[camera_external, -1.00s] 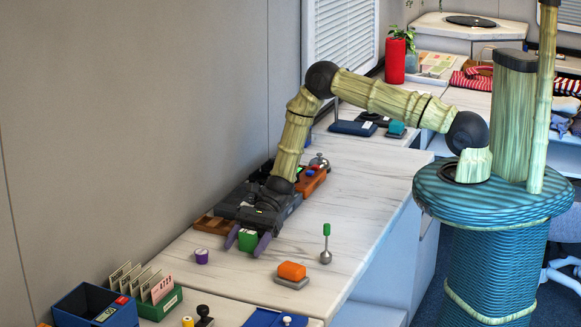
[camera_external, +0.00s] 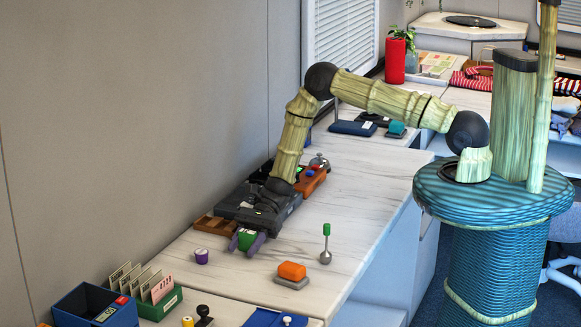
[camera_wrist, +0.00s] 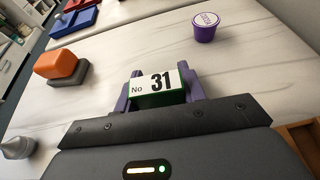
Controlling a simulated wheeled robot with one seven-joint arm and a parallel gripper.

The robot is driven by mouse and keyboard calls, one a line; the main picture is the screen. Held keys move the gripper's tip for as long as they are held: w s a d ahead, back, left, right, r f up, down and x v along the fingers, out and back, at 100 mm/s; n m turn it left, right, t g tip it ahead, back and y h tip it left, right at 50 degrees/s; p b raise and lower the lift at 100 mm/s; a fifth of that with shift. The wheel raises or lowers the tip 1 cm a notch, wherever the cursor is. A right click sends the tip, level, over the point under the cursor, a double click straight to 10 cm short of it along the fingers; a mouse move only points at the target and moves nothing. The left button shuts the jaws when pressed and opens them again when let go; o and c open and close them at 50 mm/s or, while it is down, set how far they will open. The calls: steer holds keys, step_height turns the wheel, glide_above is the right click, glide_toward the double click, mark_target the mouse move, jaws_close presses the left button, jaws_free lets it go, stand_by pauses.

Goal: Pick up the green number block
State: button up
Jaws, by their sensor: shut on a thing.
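The green number block (camera_external: 246,239) sits on the white counter between the two purple fingers of my gripper (camera_external: 248,242). My gripper (camera_wrist: 160,90) is shut on the block, one finger on each side. I cannot tell any gap between the block and the counter.
A purple round tub (camera_external: 201,256) stands to the left of the gripper. An orange-topped stamp (camera_external: 291,271) and a green-handled bell-like tool (camera_external: 326,243) stand to the right. A brown wooden tray (camera_external: 208,225) lies close behind, by the wall.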

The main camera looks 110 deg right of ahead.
steer(key=shift+r, duration=0.15)
step_height(320, 180, up, 10)
steer(key=shift+f+b, duration=0.1)
steer(key=shift+b, duration=0.4)
stand_by(0.4)
